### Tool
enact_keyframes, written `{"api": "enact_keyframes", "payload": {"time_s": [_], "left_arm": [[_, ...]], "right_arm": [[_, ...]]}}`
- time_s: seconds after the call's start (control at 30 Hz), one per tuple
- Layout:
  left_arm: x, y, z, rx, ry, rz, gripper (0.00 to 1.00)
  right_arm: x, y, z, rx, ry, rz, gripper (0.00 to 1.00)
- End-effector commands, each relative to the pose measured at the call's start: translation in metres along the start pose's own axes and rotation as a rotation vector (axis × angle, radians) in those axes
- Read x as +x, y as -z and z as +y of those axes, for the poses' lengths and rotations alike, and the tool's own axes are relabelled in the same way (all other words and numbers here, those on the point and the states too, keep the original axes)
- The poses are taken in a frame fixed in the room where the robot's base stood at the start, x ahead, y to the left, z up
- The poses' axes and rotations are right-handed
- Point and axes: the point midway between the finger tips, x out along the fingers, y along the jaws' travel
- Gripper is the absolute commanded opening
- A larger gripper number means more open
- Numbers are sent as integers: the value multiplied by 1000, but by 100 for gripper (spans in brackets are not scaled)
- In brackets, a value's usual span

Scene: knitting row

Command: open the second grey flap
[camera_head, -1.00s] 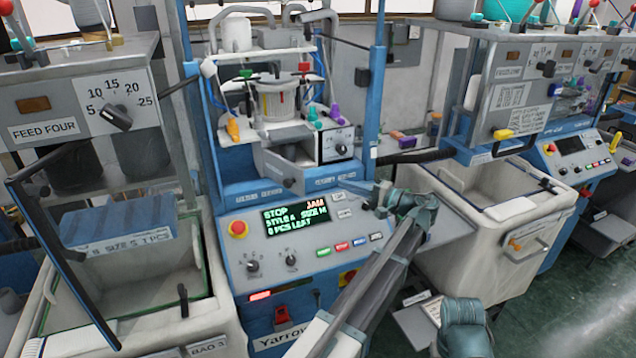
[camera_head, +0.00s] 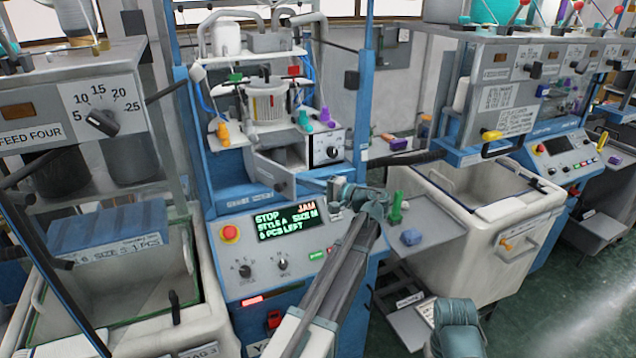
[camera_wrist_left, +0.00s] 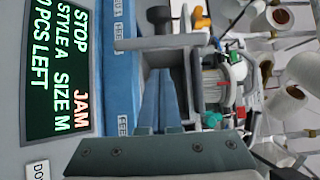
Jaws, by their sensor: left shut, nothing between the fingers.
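A grey flap (camera_head: 262,171) with a dark knob (camera_head: 281,187) stands swung out at an angle on the blue machine, left of a small box with a dial (camera_head: 330,150). A dark opening shows behind it. In the left wrist view a dark knob (camera_wrist_left: 159,14) lies beyond the fingertips. My left gripper (camera_head: 308,184) is shut and empty, its fingers pointing left toward the flap, just above the display. The fingers also show shut in the left wrist view (camera_wrist_left: 160,75). I cannot tell whether they touch the flap. The right gripper's jaws are not in view.
The display panel (camera_head: 289,222) sits just below the left gripper. Yarn cones and a white spool unit (camera_head: 268,103) stand above. A cream bin (camera_head: 480,240) stands beyond.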

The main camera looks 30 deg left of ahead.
Motion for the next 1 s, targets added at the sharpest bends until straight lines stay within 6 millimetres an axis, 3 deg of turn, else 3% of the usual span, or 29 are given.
{"api": "enact_keyframes", "payload": {"time_s": [0.17,0.63,1.0], "left_arm": [[4,-16,0,0,0,-1,0],[4,-19,0,0,0,2,0],[6,-34,0,0,0,74,0]], "right_arm": [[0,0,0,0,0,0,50],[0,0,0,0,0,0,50],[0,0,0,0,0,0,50]]}}
